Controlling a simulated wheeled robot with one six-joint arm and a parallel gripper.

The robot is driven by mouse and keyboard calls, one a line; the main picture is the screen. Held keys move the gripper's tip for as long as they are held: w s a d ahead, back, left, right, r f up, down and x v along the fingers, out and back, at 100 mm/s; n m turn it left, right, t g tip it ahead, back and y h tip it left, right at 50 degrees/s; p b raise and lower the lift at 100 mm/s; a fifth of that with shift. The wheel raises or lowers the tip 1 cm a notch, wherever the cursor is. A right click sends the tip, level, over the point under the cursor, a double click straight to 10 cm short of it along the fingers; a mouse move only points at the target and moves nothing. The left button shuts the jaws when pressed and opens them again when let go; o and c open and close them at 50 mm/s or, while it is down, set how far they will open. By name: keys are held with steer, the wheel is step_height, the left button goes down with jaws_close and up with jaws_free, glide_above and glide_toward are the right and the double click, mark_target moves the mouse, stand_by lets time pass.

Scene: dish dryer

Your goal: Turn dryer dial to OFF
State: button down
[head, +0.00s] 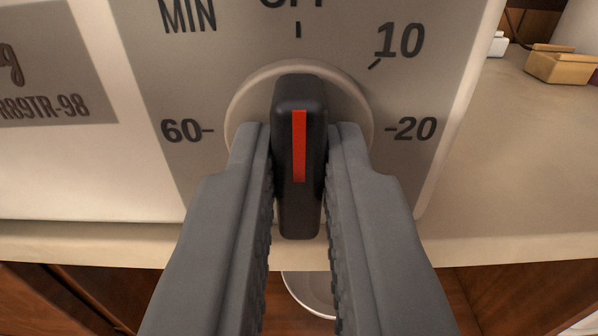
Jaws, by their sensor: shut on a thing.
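The dryer dial (299,215) is a black upright bar knob with a red stripe, set on a round pale base (245,95) on the dryer's front panel (175,70). The stripe stands nearly vertical and points up at the tick under the OFF mark, whose top is cut off by the frame edge. The marks 10, 20, 60 and MIN show around it. My gripper (299,150) is shut on the dial, one grey finger on its left side and one on its right. The lower part of the base is hidden by the fingers.
The dryer stands on a pale counter (500,190) with free room on the right. A tan box (562,67) and a small white object (498,44) lie at the back right. Below the counter edge are wooden fronts and part of a white round dish (305,292).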

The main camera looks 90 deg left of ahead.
steer(key=shift+f, duration=0.2)
stand_by(0.3)
steer(key=c, duration=1.4)
jaws_free()
steer(key=shift+c, duration=0.2)
steer(key=shift+r, duration=0.1)
steer(key=shift+d, duration=0.15)
steer(key=d, duration=1.7)
steer(key=shift+s, duration=0.3)
steer(key=shift+d, duration=0.1)
